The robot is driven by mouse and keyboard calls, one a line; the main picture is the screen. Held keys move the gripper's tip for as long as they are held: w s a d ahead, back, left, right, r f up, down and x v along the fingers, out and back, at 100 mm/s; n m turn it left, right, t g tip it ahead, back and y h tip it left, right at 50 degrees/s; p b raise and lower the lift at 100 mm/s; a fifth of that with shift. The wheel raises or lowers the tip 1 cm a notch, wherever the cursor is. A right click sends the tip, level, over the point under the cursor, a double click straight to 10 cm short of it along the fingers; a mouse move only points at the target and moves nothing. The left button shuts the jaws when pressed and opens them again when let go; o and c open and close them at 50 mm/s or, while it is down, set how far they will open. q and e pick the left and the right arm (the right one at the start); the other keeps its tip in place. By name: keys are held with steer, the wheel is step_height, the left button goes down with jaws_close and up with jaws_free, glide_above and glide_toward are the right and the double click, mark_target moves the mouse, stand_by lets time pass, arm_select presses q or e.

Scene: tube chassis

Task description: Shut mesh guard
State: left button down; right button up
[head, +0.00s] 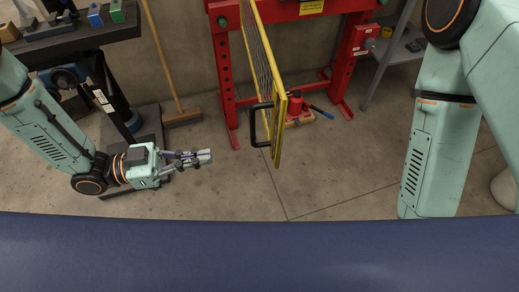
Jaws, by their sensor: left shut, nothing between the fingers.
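The mesh guard (262,45) is a yellow-framed panel with dark mesh. It stands swung out from the red press frame (226,75), seen nearly edge-on. A black handle (253,125) is on the left side of its near end. My left gripper (208,157) is shut and empty, left of the handle and a little lower in the picture, with a gap between them. My right arm comes in at the right edge, and its gripper is not in view.
A red bottle jack (295,106) stands behind the guard. A broom (181,113) leans at the wall. A dark workbench (75,41) with small blocks is at upper left. A grey shelf (400,50) is at upper right. Concrete floor around the guard's near end is clear.

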mark_target(276, 148)
arm_select(q)
steer(key=d, duration=0.4)
steer(key=w+d, duration=0.1)
steer(key=d, duration=0.3)
steer(key=d+b, duration=0.1)
steer(key=d, duration=0.3)
steer(key=shift+w+r, duration=0.1)
steer(key=shift+w, duration=0.15)
steer(key=shift+w+d, duration=0.2)
steer(key=shift+w, duration=0.1)
steer(key=shift+s+d, duration=0.15)
steer(key=shift+s, duration=0.05)
steer(key=shift+w, duration=0.15)
